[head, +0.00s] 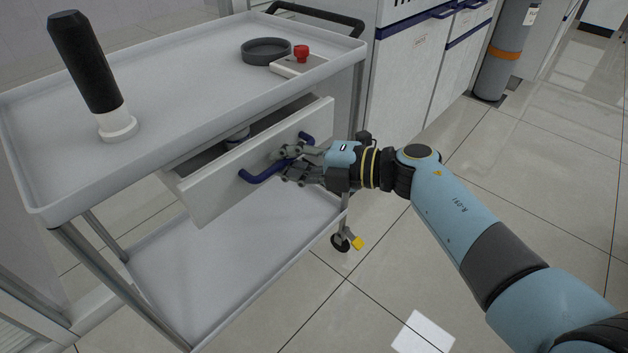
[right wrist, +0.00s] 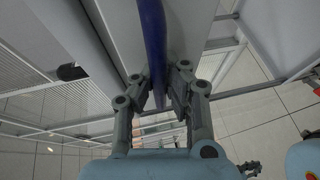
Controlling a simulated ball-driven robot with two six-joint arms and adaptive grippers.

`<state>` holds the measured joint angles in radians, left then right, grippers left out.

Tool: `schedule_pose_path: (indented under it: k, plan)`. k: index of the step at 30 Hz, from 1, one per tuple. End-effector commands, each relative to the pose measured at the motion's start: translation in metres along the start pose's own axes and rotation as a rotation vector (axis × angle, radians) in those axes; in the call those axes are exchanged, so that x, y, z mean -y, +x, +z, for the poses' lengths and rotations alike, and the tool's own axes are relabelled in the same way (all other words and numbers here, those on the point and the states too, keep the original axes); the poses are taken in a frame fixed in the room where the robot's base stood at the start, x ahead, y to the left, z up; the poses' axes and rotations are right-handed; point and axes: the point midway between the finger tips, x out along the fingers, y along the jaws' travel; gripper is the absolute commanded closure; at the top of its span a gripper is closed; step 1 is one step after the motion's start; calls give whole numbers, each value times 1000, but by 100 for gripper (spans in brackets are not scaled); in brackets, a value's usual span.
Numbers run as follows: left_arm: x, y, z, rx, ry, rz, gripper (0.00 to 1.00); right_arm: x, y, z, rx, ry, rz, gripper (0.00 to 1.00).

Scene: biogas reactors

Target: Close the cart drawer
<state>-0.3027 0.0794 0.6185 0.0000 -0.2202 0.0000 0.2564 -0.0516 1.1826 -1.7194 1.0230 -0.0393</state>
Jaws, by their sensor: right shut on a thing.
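The cart drawer (head: 225,185) is white and hangs under the cart's top tray. It is pulled partly out, and a grey object (head: 237,136) shows inside it. Its front carries a blue bar handle (head: 262,175). My right gripper (head: 285,163) is shut on the handle near its middle. In the right wrist view the blue handle (right wrist: 153,40) runs down between the two fingers (right wrist: 160,88). The cart (head: 190,75) is light grey with a top tray and a lower shelf (head: 230,245).
On the top tray stand a black and white cylinder (head: 88,75), a dark round dish (head: 266,51) and a box with a red button (head: 301,54). White cabinets (head: 420,75) and a grey gas cylinder (head: 507,50) stand behind. The tiled floor at right is mostly clear.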

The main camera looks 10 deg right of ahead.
Motion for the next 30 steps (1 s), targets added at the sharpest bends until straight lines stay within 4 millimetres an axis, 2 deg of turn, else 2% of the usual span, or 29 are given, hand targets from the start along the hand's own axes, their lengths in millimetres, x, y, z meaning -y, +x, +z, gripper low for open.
schedule_pose_path:
  k: [3,9,24,28,30]
  plan:
    - [-3,7,4,6,-1,3,100,-5,18,8,0,2,6,100]
    - [-3,11,4,7,-1,3,100,-9,35,16,2,1,4,100]
    - [0,12,0,0,0,-1,100,-12,40,19,4,-1,6,100]
    - [0,12,0,0,1,-1,100,-12,40,19,4,-2,5,81]
    - [0,12,0,0,1,-1,100,-12,40,19,4,-2,4,77]
